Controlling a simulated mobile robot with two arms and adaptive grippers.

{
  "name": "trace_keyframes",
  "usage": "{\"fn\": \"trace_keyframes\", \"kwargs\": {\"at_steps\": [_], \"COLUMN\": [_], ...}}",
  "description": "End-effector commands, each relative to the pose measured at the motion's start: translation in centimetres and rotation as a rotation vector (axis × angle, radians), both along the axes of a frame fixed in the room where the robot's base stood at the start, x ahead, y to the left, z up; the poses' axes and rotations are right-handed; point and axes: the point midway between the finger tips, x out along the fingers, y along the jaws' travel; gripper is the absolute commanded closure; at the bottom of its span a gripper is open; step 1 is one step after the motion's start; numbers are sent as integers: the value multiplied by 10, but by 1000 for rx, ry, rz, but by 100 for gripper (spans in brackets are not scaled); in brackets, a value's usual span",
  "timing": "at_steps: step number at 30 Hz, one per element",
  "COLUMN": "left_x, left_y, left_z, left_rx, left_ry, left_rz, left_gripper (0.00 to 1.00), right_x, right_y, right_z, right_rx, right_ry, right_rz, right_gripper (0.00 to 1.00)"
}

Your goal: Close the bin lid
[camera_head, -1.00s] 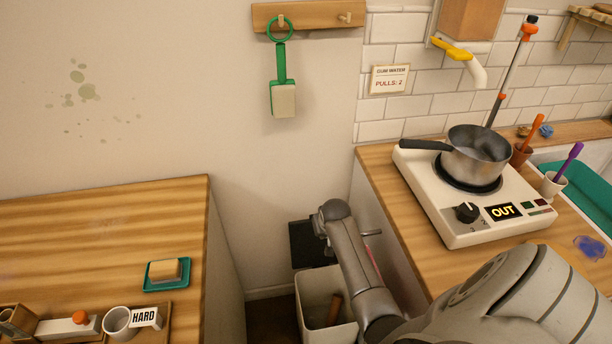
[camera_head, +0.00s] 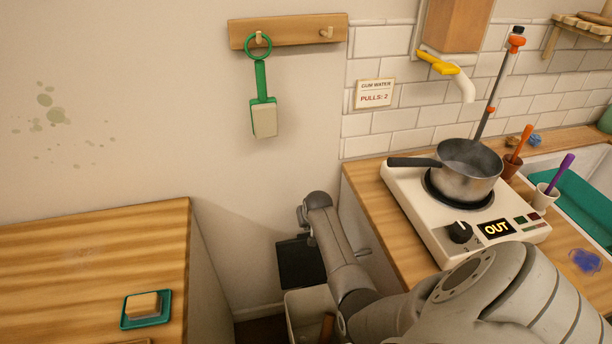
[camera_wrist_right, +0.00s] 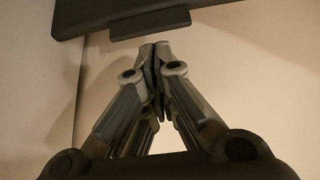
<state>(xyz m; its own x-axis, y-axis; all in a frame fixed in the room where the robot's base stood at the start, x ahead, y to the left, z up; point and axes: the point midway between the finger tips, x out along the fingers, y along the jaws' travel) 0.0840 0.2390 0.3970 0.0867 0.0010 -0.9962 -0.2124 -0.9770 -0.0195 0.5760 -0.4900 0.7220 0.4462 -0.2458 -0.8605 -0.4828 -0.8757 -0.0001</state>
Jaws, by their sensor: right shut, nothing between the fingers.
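The bin (camera_head: 296,318) is a pale open-topped box in the gap between the two counters, cut off by the bottom edge of the head view. Its dark lid (camera_head: 297,266) stands open, raised at the back of the bin by the wall. In the right wrist view the lid (camera_wrist_right: 100,14) crosses the top, with a short tab (camera_wrist_right: 150,22) on its edge. My right gripper (camera_wrist_right: 156,48) is shut and empty, its tips just below that tab in the picture; I cannot tell if they touch. In the head view my right arm hides the gripper. My left gripper is out of view.
A wooden counter (camera_head: 95,255) with a green dish (camera_head: 150,320) is on the left. The right counter (camera_head: 375,208) holds a hotplate (camera_head: 440,226) and pot (camera_head: 468,170) close to my arm. A green scraper-like tool (camera_head: 262,100) hangs above the gap.

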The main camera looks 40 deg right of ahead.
Motion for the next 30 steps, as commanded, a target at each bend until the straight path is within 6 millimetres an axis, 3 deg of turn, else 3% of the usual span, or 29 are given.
{"fn": "trace_keyframes", "kwargs": {"at_steps": [11, 24, 30], "left_x": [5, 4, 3], "left_y": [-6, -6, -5], "left_z": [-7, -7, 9], "left_rx": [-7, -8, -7], "left_ry": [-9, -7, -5], "left_rz": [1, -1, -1], "left_gripper": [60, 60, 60], "right_x": [12, 13, 1], "right_y": [-7, -7, 0], "right_z": [-24, -25, -23], "right_rx": [0, 0, -21], "right_ry": [0, -1, -31], "right_rz": [0, 0, 2], "right_gripper": [100, 100, 100]}}
